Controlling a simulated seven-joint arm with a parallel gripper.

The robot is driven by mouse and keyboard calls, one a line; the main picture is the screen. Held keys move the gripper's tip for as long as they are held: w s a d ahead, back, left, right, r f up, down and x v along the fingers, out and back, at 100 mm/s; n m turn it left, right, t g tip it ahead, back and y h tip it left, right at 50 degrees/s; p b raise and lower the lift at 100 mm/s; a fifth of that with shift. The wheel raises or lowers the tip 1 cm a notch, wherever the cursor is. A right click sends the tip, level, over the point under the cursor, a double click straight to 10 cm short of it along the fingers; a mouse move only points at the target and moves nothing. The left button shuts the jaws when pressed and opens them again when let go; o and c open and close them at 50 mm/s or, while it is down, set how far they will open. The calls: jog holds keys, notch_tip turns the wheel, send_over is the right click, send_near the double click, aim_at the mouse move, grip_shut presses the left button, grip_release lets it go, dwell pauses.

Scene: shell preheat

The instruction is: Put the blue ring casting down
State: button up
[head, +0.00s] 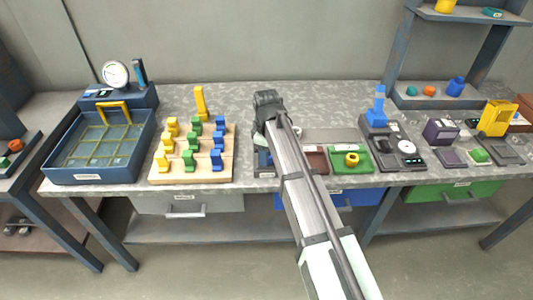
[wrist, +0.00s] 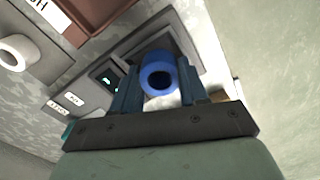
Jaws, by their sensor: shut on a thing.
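The blue ring casting (wrist: 158,73) is between the two fingers of my gripper (wrist: 157,86) in the wrist view, its round hole facing the camera. My gripper is shut on it. Beyond the ring lies a grey device with a dark square plate (wrist: 142,45) and a small display (wrist: 106,77). I cannot tell how far the ring is from that plate. In the head view my arm hides the ring and the fingertips; only a dark edge of a device (head: 262,160) shows beside the arm.
In the head view, a brown tray (head: 317,168) and a green tray (head: 366,168) with a yellow ring (head: 352,160) are right of my arm. A wooden board (head: 170,176) with coloured pieces is left. A blue basket (head: 92,180) stands farther left. The back middle of the bench is clear.

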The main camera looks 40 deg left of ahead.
jog(key=shift+f, duration=0.15)
jog(key=o, duration=1.1)
notch_tip(320, 180, up, 12)
jog(key=shift+r, duration=0.2)
